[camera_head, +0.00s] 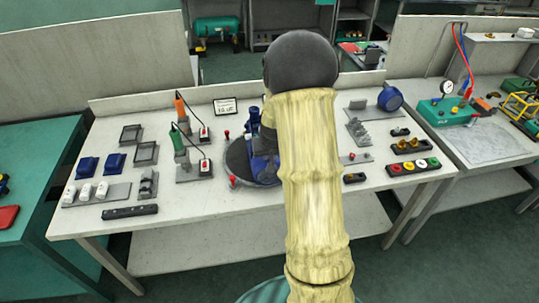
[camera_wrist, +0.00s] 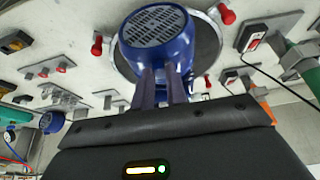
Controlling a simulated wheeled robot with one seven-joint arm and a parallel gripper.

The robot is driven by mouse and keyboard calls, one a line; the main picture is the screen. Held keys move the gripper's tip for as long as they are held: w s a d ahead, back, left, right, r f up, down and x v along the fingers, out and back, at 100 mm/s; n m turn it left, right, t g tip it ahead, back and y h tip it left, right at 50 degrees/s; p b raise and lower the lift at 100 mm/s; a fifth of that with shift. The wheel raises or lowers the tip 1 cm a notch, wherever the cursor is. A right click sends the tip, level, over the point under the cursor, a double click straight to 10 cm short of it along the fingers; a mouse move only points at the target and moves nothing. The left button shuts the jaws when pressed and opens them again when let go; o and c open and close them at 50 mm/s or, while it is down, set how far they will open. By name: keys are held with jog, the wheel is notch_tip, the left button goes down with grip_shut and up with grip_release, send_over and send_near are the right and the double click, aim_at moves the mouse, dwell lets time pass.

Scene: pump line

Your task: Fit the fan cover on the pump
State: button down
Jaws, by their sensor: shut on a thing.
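The fan cover (camera_wrist: 154,32) is a blue round cap with a dark grille on its face, at the top middle of the wrist view. My gripper (camera_wrist: 163,78) is shut on its near side. The cover is over the round dark turntable (camera_wrist: 212,42). The blue pump (camera_head: 262,165) stands on this turntable in the head view, largely hidden by my arm. In the wrist view the cover hides what lies beneath it, so I cannot tell whether it touches the pump. My gripper is hidden behind my arm in the head view.
Red knobs (camera_wrist: 227,16) edge the turntable. Left of it stand corded tools (camera_head: 181,143) and blue trays (camera_head: 115,162). On the right are a blue cylindrical part (camera_head: 390,98), grey brackets (camera_head: 359,132) and a button strip (camera_head: 414,165).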

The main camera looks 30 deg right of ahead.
jog(key=shift+w+d+p, duration=0.25)
jog(key=shift+w, duration=0.65)
jog(key=shift+w+d+p, duration=0.25)
jog(key=shift+w, duration=0.65)
dwell(1.0)
jog(key=c, duration=1.3)
grip_release()
jog(key=shift+r, duration=0.1)
jog(key=shift+p+v, duration=1.55)
jog(key=shift+v, duration=1.4)
jog(key=b+v, duration=0.1)
jog(key=v, duration=1.6)
jog(key=shift+r+b, duration=0.1)
jog(key=shift+b, duration=0.25)
